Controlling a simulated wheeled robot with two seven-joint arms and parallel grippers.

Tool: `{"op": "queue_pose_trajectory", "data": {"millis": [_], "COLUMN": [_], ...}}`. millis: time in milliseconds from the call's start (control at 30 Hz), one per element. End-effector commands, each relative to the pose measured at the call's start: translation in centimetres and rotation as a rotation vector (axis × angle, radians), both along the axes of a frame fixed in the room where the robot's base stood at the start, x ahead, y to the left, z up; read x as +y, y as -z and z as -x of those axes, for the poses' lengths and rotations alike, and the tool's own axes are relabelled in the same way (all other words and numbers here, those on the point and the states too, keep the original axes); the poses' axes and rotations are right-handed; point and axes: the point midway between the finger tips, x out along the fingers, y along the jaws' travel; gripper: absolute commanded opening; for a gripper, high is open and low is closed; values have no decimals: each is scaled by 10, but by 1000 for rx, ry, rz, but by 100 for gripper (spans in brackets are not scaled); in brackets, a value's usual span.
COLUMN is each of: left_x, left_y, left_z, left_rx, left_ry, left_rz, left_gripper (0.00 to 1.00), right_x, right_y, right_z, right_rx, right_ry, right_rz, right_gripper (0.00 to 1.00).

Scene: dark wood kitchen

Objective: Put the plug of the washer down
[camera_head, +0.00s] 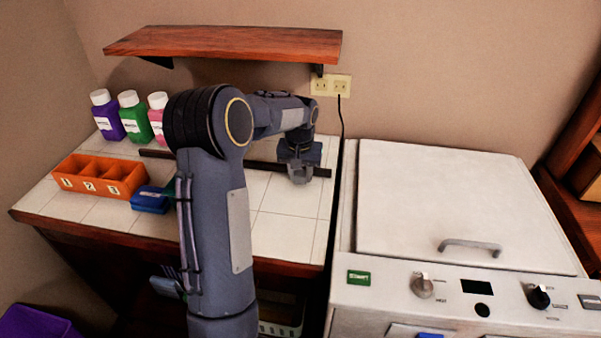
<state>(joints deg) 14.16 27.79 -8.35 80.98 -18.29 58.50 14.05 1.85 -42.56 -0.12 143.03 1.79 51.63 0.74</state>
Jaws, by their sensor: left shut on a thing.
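The washer (430,200) stands at the right, with a white lid, a bar handle and knobs on its front panel. My left gripper (300,178) points down over the right part of the tiled counter. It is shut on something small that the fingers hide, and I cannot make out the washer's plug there. A black cord (342,125) runs from the right socket of the wall outlet (331,86) down between counter and washer. I cannot tell whether this cord is the washer's. My right gripper is not in view.
An orange numbered box (100,176), a blue object (150,200) and several bottles (130,115) stand at the left. A wooden shelf (225,42) hangs above.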

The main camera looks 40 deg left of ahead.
Motion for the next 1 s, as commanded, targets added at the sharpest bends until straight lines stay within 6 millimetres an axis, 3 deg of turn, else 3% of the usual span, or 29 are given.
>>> {"op": "queue_pose_trajectory", "data": {"millis": [533, 567, 700, 1000], "left_x": [0, 0, -1, -2], "left_y": [12, 12, 12, 12], "left_z": [0, 0, 0, 0], "left_rx": [-1, 0, 0, 1], "left_ry": [0, 0, 1, 2], "left_rz": [0, 0, 1, 2], "left_gripper": [10, 33, 52, 54], "right_x": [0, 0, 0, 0], "right_y": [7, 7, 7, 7], "right_z": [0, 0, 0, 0], "right_rx": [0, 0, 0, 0], "right_ry": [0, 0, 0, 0], "right_rz": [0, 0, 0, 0], "right_gripper": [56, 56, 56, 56]}}
